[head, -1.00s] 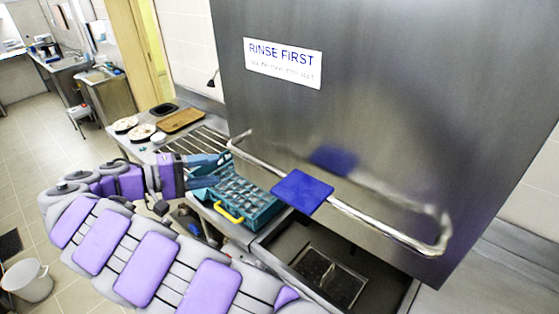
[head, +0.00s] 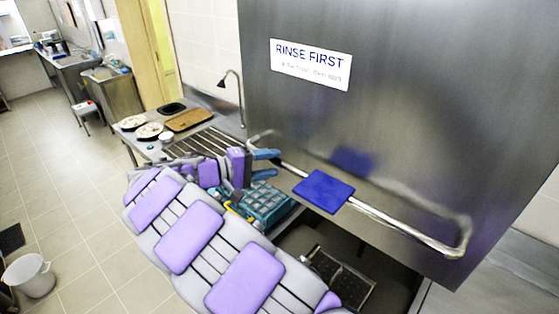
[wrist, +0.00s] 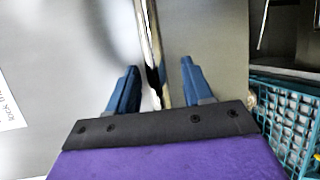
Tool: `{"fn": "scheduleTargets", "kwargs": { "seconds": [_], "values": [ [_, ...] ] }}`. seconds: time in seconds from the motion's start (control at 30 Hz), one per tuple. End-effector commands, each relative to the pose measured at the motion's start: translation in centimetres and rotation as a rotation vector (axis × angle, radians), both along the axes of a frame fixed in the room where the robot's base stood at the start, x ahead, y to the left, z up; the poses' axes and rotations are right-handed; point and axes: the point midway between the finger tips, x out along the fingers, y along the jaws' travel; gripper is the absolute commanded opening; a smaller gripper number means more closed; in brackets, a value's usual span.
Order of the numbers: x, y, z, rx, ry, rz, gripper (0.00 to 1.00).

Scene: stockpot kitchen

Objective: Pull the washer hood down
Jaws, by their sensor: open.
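The washer hood (head: 400,110) is a large raised steel box with a "RINSE FIRST" label. Its bent metal handle bar (head: 395,222) crosses the lower front and carries a blue pad (head: 323,191). The wash opening below the hood is uncovered. My gripper (head: 274,164) is open and empty at the bar's left part, left of the pad. In the wrist view, the bar (wrist: 146,35) runs lengthwise between the two blue fingers of my gripper (wrist: 160,66), with gaps visible on both sides. I cannot tell how deep the bar sits between them.
A teal dish rack (head: 268,205) sits below my gripper, left of the opening; it also shows at right in the wrist view (wrist: 290,120). Plates (head: 149,131), a brown tray (head: 190,120) and a tap (head: 238,95) are on the left counter. A white bucket (head: 30,276) stands on the floor.

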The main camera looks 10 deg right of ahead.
Motion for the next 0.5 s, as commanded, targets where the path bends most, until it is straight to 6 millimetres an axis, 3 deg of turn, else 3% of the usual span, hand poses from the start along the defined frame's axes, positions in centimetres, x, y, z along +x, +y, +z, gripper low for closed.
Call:
{"fn": "scheduleTargets", "kwargs": {
  "seconds": [0.3,0.4,0.5],
  "values": [
    [-0.1,-5.2,-0.1,0.028,0.0,-0.005,0.51],
    [-0.1,-5.6,-0.1,0.031,0.0,-0.007,0.51],
    [0.0,-5.0,-0.1,0.026,0.002,-0.008,0.41]
  ]
}}
